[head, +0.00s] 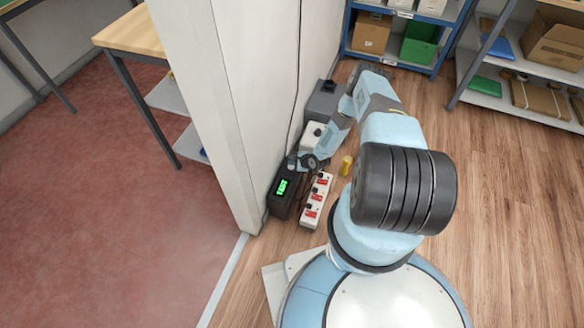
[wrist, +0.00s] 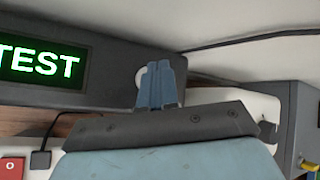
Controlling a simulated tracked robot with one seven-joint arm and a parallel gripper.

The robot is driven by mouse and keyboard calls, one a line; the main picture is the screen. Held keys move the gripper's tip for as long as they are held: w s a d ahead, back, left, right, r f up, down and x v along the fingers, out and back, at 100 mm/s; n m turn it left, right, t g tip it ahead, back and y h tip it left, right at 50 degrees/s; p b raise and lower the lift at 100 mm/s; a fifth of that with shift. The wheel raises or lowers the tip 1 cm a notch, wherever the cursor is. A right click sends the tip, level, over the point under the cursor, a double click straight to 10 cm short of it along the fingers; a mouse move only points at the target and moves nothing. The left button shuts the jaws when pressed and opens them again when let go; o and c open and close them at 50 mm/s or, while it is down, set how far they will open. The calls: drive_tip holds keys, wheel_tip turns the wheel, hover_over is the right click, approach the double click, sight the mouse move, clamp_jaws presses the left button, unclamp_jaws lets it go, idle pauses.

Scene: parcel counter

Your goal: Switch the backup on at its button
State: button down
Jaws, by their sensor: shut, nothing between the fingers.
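The backup (head: 282,190) is a dark box with a lit green display, standing on the floor against the white wall. In the wrist view the backup (wrist: 110,75) fills the upper left, and its display (wrist: 40,62) reads "TEST". A pale round button (wrist: 140,77) shows on its front, partly hidden behind my fingers. My gripper (wrist: 158,66) is shut and empty, with its blue fingertips in front of the button. I cannot tell whether they touch it. In the head view my gripper (head: 294,160) is at the backup's far end, mostly hidden by my arm.
A white power strip (head: 317,198) with red switches and plugs lies right beside the backup. A white box (head: 312,135) and a grey box (head: 325,100) stand farther along the wall. A small yellow object (head: 346,165) stands on the floor. Open wooden floor lies to the right.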

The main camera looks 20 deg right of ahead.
sight(293, 168)
drive_tip(key=shift+r, duration=2.6)
